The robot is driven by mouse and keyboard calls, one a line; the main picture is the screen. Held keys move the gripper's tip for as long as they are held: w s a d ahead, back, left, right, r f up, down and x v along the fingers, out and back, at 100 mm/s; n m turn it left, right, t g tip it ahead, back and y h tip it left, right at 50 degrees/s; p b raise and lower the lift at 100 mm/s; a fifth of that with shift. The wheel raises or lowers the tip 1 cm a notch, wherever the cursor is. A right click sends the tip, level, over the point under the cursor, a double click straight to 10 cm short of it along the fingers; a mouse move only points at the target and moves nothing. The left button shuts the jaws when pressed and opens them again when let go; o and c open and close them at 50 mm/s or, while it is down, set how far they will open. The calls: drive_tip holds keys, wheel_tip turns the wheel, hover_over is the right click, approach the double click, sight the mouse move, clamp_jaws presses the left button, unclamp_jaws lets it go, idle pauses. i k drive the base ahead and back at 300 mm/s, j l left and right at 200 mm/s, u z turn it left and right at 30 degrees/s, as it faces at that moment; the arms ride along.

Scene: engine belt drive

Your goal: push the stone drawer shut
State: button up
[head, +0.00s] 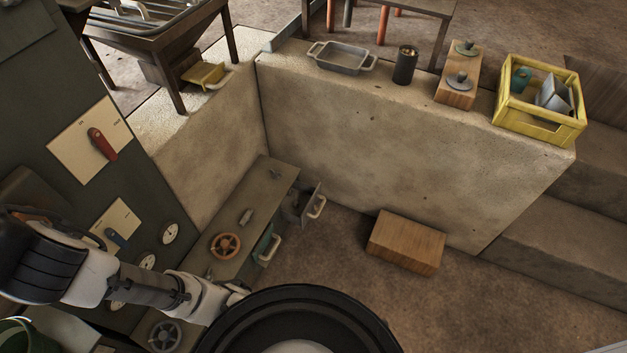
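A grey drawer (293,203), which looks like the stone drawer, stands open at the far end of the low dark cabinet (262,183). Its pale handle (317,207) faces right, toward the open floor. A teal drawer (263,243) with a similar handle sits nearer in the same cabinet and also seems to stick out a little. My arm reaches in from the left, and its end near my gripper (240,288) is low in the picture, nearer to me than both drawers and apart from them. The black round part of my body hides the fingers, so their opening is not visible.
A wooden box (406,243) lies on the floor right of the drawers. A stone wall (370,140) stands behind, bearing a grey tray (342,58), a dark canister (405,65) and a yellow crate (505,112). An orange handwheel (225,246) sits on the cabinet top.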

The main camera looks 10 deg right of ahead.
sight(307, 195)
drive_tip(key=k+l+z, duration=0.1)
drive_tip(key=k+l, duration=0.15)
drive_tip(key=i+l+z, duration=0.15)
drive_tip(key=i+l, duration=0.15)
drive_tip(key=i, duration=0.2)
drive_tip(key=i+l+z, duration=0.15)
drive_tip(key=i, duration=0.3)
